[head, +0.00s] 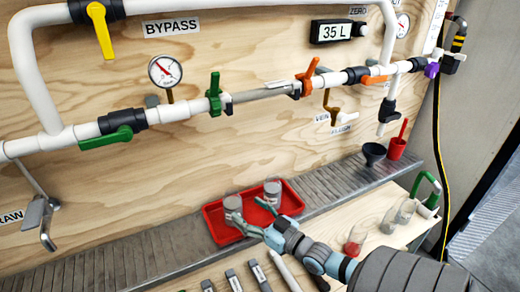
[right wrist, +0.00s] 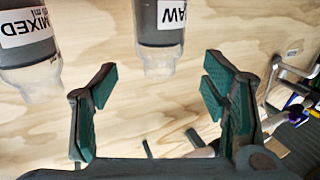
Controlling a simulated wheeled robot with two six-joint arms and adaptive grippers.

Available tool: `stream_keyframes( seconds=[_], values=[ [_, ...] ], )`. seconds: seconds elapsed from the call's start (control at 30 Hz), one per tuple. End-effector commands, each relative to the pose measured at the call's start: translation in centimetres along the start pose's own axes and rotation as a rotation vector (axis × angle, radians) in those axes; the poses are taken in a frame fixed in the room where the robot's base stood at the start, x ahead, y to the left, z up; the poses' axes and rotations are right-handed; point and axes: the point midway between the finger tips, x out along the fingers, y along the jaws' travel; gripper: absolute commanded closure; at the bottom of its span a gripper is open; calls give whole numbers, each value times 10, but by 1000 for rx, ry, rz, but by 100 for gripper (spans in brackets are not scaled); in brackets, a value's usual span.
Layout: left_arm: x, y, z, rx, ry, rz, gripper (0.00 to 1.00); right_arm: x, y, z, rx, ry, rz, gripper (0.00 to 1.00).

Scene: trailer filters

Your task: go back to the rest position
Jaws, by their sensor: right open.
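My right gripper (head: 252,217) reaches in from the lower right, its open fingers at the front of a red tray (head: 291,205). Two clear jars stand in the tray, a left jar (head: 233,205) and a right jar (head: 272,188). In the right wrist view the open, empty fingers (right wrist: 160,95) point toward the plywood panel. There a jar labelled RAW (right wrist: 158,28) and a jar labelled MIXED (right wrist: 28,45) appear upside down, beyond the fingertips. I cannot tell how far the fingers are from the jars. My left gripper is not in view.
A plywood panel (head: 330,165) carries white pipes, valves, a gauge (head: 165,71) and a 35 L display (head: 338,31). A grey ledge (head: 115,262) runs below it. A funnel (head: 374,152), a red cup (head: 396,148) and more jars stand right. Labelled items lie in front of the tray.

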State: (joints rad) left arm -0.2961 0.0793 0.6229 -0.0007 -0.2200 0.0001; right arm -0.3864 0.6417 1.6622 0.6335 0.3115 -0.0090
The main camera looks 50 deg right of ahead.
Motion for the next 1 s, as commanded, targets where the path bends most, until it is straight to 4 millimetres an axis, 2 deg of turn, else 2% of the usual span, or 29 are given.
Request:
stream_keyframes(
  seconds=[0.03, 0.1, 0.23, 0.83, 0.93, 1.0],
  values=[
    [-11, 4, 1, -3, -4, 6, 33, -14, 0, -4, 0, -6, 0, 32],
    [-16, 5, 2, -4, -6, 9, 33, -29, 0, -3, 0, -4, 0, 32],
    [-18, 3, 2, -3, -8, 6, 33, -44, 0, -1, 0, -1, 0, 32],
    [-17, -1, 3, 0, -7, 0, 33, -46, -2, 2, 1, -6, -2, 32],
    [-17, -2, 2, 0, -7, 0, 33, -45, -24, 17, 9, -90, -30, 32],
    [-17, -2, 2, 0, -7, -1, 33, -48, -57, 38, 10, -220, -69, 32]
  ],
)
